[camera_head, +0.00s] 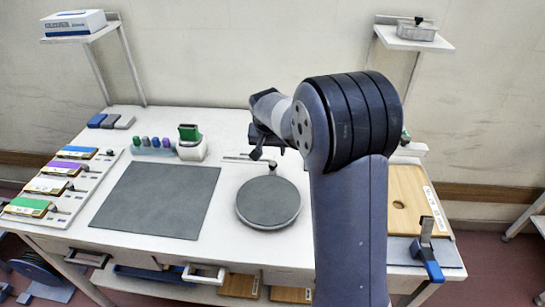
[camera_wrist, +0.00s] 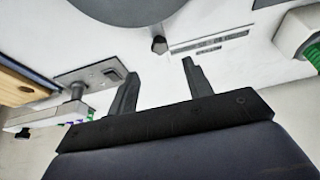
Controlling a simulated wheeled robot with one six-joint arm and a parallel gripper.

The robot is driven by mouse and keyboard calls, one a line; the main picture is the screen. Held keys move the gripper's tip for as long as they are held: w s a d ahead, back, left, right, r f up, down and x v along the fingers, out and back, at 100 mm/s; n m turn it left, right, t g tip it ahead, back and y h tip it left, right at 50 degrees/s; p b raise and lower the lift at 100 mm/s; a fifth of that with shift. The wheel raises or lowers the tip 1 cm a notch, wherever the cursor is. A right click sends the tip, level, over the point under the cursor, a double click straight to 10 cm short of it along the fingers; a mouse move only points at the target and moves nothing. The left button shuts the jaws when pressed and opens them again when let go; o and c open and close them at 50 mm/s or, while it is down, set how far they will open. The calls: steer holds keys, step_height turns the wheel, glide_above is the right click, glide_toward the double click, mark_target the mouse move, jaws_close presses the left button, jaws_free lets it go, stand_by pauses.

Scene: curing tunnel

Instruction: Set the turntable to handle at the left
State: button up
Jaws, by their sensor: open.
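The turntable (camera_head: 268,204) is a round dark grey disc on the white bench, right of the large grey mat. Its handle, a small dark knob (camera_head: 272,168), stands at the disc's far edge, at the back in the head view. In the wrist view part of the disc (camera_wrist: 125,8) shows at the top, with the knob (camera_wrist: 158,45) just beyond it. My gripper (camera_head: 258,150) is above the bench behind the turntable, partly hidden by my arm. In the wrist view my gripper (camera_wrist: 160,72) is open and empty, its fingers apart, with the knob ahead between them; they appear not to touch it.
The grey mat (camera_head: 157,200) lies left of the turntable. A green-topped white device (camera_head: 190,145) and several small coloured pegs (camera_head: 155,143) stand behind it. A wooden board (camera_head: 408,198) and a blue-handled clamp (camera_head: 430,255) are at the right. My arm hides the bench between.

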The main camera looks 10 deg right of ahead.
mark_target(273, 164)
steer(key=p+x, duration=0.1)
steer(key=x, duration=0.7)
steer(key=shift+w+f, duration=0.15)
steer(key=shift+f, duration=0.1)
jaws_close()
